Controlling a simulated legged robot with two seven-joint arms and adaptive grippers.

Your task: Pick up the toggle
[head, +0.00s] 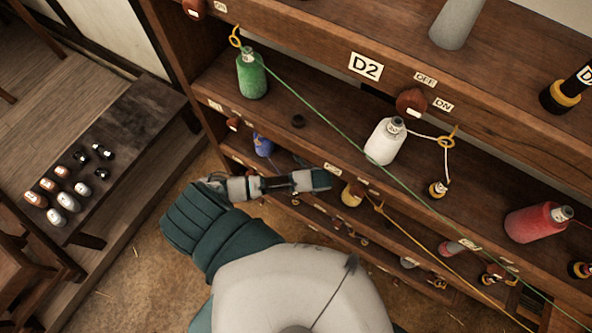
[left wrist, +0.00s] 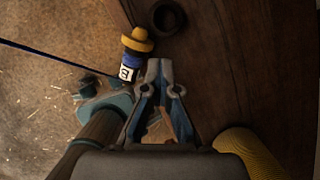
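A small toggle with a yellow top, blue middle and white label (left wrist: 133,58) shows in the left wrist view. A dark line runs to its left. My left gripper (left wrist: 160,66) has its fingertips together just to the right of the toggle in that view, with nothing seen held between them. In the head view my left gripper (head: 322,180) reaches across the lower shelves. I cannot make out this toggle there. My right gripper is not in view.
The rack holds a green bobbin (head: 251,76), a white bobbin (head: 384,141), a red bobbin (head: 538,222) and a blue bobbin (head: 262,145). A green line (head: 330,118) slants across the shelves. A dark bench (head: 135,125) with several small items stands at left.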

